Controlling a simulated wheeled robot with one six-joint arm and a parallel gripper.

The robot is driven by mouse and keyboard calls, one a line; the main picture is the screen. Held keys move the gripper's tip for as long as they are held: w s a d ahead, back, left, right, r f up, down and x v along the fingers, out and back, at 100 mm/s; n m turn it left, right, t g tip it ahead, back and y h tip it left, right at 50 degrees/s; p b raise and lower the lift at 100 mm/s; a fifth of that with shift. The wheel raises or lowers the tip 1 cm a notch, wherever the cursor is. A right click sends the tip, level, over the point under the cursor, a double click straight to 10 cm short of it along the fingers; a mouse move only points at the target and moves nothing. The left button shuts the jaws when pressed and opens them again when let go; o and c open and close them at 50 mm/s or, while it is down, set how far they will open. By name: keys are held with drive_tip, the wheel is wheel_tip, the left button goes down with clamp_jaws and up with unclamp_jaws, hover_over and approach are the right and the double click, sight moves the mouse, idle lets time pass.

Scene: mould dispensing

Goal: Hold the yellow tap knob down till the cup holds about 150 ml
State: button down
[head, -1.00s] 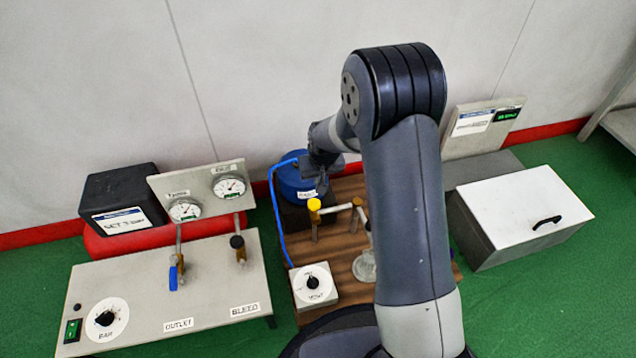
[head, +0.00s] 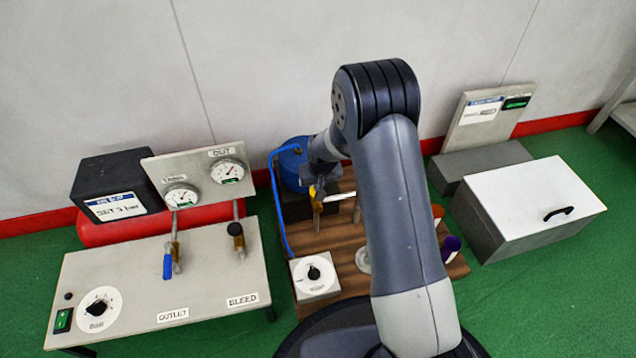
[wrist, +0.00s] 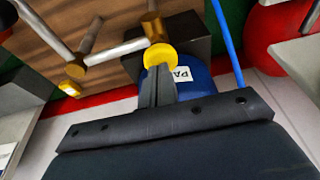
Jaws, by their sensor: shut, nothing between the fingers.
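The yellow tap knob (head: 312,191) sits on top of an upright brass tap on the brown wooden board. My gripper (head: 319,187) is at the knob and partly covers it in the head view. In the wrist view the shut, empty fingers (wrist: 157,76) end right at the yellow knob (wrist: 160,56); whether they press it down I cannot tell. A clear cup (head: 363,260) stands on the board, partly behind my arm. Its fill level cannot be read.
A blue tank (head: 291,165) with a blue hose stands behind the tap. A dial box (head: 314,279) is at the board's front left. The grey bench (head: 150,285) with gauges is left, a white-lidded box (head: 530,205) right. An orange and a purple item show beside my arm.

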drive_tip(key=shift+f+b, duration=0.4)
drive_tip(key=shift+f, duration=0.55)
drive_tip(key=shift+s+f, duration=0.2)
drive_tip(key=shift+s, duration=0.05)
idle(5.3)
drive_tip(key=r+p, duration=0.1)
drive_tip(key=r, duration=0.1)
drive_tip(key=r+p, duration=0.2)
drive_tip(key=shift+w+d+r, duration=0.1)
drive_tip(key=shift+w+r, duration=0.1)
drive_tip(key=shift+r, duration=0.15)
drive_tip(key=p+v, duration=0.4)
drive_tip(key=v, duration=0.6)
drive_tip(key=shift+w, duration=0.1)
